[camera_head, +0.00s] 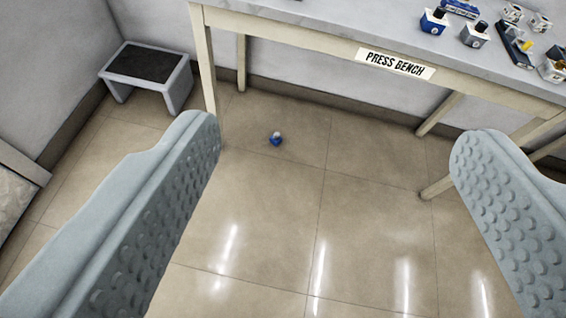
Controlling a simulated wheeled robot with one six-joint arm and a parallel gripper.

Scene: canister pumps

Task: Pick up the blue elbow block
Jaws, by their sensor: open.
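The bench (300,28) labelled PRESS BENCH (396,65) runs across the back, with legs reaching the floor. A grey-and-blue block (474,35) and several other parts sit on it. A step stool (147,72) stands at left. The middle floor (300,220) is clear.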

